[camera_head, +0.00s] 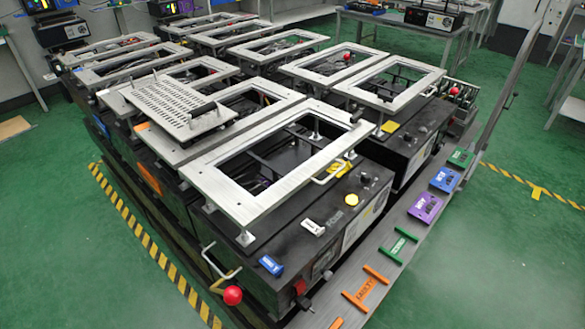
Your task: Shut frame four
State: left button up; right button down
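Several silver rectangular frames lie over black boxes. The nearest frame (285,188) is raised on short posts above its black box (290,262), with a gap under its front corner. A lever with a red ball (232,295) hangs at that box's front left corner. Behind it are a right frame (437,82), a middle frame (330,70) and a left frame with a perforated plate (178,107) on top. I cannot read which frame is number four. Neither of my grippers shows.
A grey ledge with a purple block (425,207), a green piece (401,245) and an orange piece (365,287) runs along the right side. Yellow-black floor tape (150,245) lies at left. Green floor is open left and right. A sloping rail (510,90) stands at right.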

aim_at(294, 168)
jog(key=i+l+u, duration=0.15)
jog(key=l+u, duration=0.25)
jog(key=i+l+u, duration=0.1)
jog(key=l+u, duration=0.75)
